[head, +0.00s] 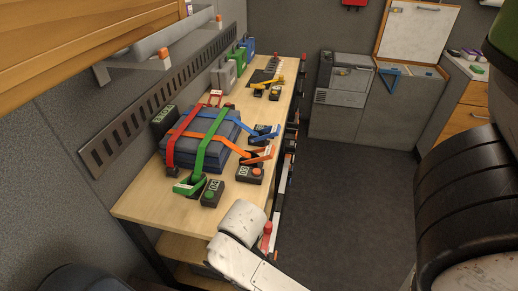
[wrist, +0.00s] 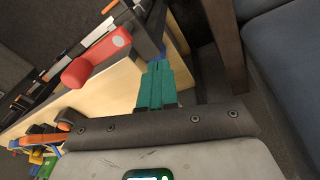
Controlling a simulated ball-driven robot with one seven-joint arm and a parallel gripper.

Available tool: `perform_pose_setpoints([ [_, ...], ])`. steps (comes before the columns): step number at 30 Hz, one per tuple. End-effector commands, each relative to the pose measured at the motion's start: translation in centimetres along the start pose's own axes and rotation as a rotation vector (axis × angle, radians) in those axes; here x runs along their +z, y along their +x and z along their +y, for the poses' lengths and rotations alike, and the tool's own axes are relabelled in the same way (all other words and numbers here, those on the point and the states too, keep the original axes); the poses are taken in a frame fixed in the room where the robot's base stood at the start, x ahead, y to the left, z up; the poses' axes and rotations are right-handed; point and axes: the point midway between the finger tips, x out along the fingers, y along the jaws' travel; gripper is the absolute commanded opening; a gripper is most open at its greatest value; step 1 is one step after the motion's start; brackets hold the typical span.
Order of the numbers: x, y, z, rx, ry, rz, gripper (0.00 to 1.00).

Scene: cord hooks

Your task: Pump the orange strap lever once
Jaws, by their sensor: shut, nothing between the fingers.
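The orange strap (head: 223,141) runs across a dark blue stack (head: 210,137) on the wooden bench. Its orange lever (head: 258,154) sits at the stack's right corner, near the bench's front edge, and appears tilted upward. A black counter box (head: 249,175) lies just below it. In the wrist view, my gripper's teal fingers (wrist: 155,84) are together, with nothing between them. They point toward the bench edge, away from the coloured straps at the lower left. In the head view my white arm is in front of the bench's near end, and I cannot make out the fingers.
A green lever (head: 189,186) and a blue lever (head: 264,132) flank the orange one. A red strap (head: 180,138) crosses the stack. The floor (head: 340,200) right of the bench is clear.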

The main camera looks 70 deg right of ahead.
Motion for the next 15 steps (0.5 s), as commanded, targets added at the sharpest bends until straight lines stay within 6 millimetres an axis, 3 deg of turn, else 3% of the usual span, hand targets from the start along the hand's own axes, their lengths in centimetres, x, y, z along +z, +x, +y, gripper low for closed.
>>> perform_pose_setpoints([
  [8,-4.5,0.6,3.6,0.07,0.152,0.013,0.0],
  [15,-9.4,0.3,8.7,0.145,0.346,0.02,0.0],
])
